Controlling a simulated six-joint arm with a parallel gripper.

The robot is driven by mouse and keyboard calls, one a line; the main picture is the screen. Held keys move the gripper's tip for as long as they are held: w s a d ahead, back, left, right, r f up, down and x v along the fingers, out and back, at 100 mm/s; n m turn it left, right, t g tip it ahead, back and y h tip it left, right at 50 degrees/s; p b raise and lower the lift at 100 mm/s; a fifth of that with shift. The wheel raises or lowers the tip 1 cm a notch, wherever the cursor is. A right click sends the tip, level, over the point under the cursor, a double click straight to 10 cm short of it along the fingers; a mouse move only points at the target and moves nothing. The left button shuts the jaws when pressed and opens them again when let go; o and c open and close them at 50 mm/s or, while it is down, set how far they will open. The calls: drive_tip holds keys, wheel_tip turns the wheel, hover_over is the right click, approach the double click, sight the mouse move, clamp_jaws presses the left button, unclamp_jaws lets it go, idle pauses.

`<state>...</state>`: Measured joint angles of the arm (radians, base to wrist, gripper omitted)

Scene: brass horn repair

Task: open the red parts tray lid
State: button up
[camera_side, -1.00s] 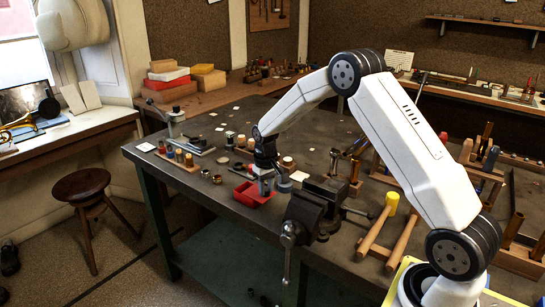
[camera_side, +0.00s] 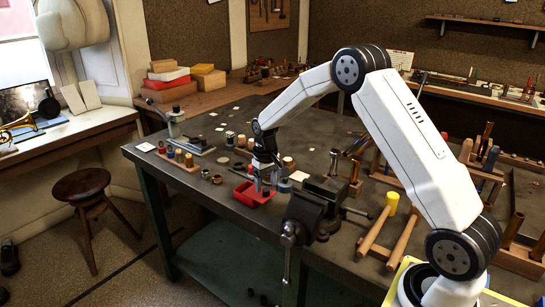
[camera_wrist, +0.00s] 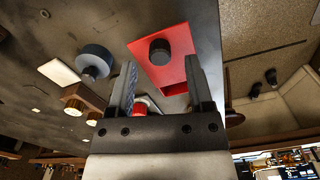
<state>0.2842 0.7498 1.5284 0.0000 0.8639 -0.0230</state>
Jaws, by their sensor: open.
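The red parts tray (camera_side: 250,197) sits near the front edge of the dark bench, left of the vise. In the wrist view a flat red lid (camera_wrist: 145,46) with a round black knob (camera_wrist: 160,52) shows beyond my fingertips. How far the lid covers the tray is unclear. My gripper (camera_side: 266,184) points down over the tray's right side in the side view and partly hides it. In the wrist view my gripper (camera_wrist: 160,82) is open, with nothing held and the knob apart from both fingers.
A blue-grey round piece (camera_wrist: 95,62) stands left of the tray in the wrist view, near a pale card (camera_wrist: 58,73). The bench vise (camera_side: 305,212) stands close at the right. Small cups and corks stand left and behind.

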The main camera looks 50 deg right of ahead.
sight(266, 189)
drive_tip(key=shift+r, duration=3)
drive_tip(key=shift+m, duration=0.3)
drive_tip(key=m, duration=0.3)
drive_tip(key=shift+f+m, duration=0.1)
drive_tip(key=shift+m, duration=0.3)
drive_tip(key=m, duration=1.3)
drive_tip(key=shift+f+m, duration=0.1)
drive_tip(key=shift+m, duration=0.2)
drive_tip(key=shift+f, duration=0.1)
drive_tip(key=shift+f, duration=3.85)
